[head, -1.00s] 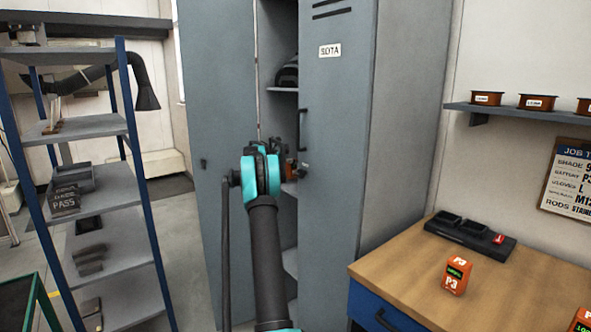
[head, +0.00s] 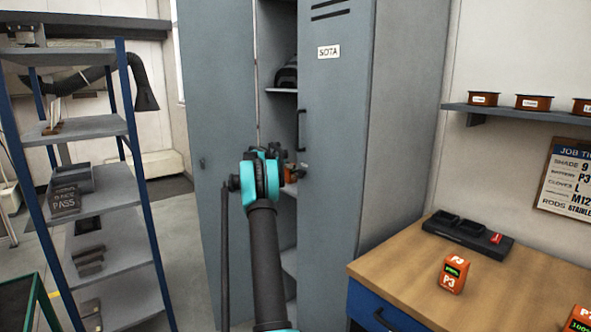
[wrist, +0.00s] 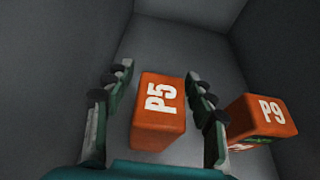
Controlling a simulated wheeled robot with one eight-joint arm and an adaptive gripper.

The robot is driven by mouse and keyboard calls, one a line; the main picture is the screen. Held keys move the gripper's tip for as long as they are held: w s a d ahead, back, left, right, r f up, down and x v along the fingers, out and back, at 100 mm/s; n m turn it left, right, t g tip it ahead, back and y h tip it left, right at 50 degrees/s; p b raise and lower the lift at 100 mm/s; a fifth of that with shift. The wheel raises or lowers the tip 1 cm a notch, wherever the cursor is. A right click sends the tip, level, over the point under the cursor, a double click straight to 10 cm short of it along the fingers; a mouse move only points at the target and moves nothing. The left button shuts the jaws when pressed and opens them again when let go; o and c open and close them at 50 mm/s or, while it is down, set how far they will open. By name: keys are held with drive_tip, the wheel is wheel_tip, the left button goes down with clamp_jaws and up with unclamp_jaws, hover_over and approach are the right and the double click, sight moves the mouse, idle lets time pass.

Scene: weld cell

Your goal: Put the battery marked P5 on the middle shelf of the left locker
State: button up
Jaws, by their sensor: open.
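The battery marked P5 (wrist: 158,120), an orange block with white lettering, stands in the wrist view between the two fingers of my gripper (wrist: 160,74). The fingers are open, one on each side of it, with a gap visible at the left. A battery marked P9 (wrist: 266,115) stands just outside the right finger. In the head view my gripper (head: 288,168) reaches into the open locker (head: 277,130) at middle shelf height, mostly hidden by my wrist. A bit of orange shows there; its marking is unreadable.
The locker door labelled SOTA (head: 335,130) stands at the right of the opening. A dark helmet-like item (head: 287,75) sits on the upper shelf. A bench (head: 400,262) at right holds a battery marked P3 (head: 453,275) and a charger (head: 467,236). Shelving (head: 112,261) stands at left.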

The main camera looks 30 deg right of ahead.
drive_tip(key=w+v, duration=0.1)
drive_tip(key=v, duration=1.1)
drive_tip(key=s+a+f+m+t+y, duration=0.1)
drive_tip(key=s+a+f+m+y, duration=0.2)
drive_tip(key=s+a, duration=0.55)
drive_tip(key=s+a+f+m+y, duration=0.3)
drive_tip(key=s+a+f+m, duration=0.2)
drive_tip(key=s+a, duration=0.7)
drive_tip(key=s+a+f+m+t+y, duration=0.1)
drive_tip(key=s+a+f+m+y, duration=0.3)
drive_tip(key=s+a+f, duration=0.5)
drive_tip(key=s+a+f+m+t+y, duration=0.1)
drive_tip(key=s+a+f+m+y, duration=0.2)
drive_tip(key=s+a, duration=1.4)
drive_tip(key=s+f+m, duration=0.3)
drive_tip(key=s+f, duration=0.1)
drive_tip(key=s, duration=0.1)
drive_tip(key=shift+s+m, duration=0.3)
drive_tip(key=shift+s, duration=0.1)
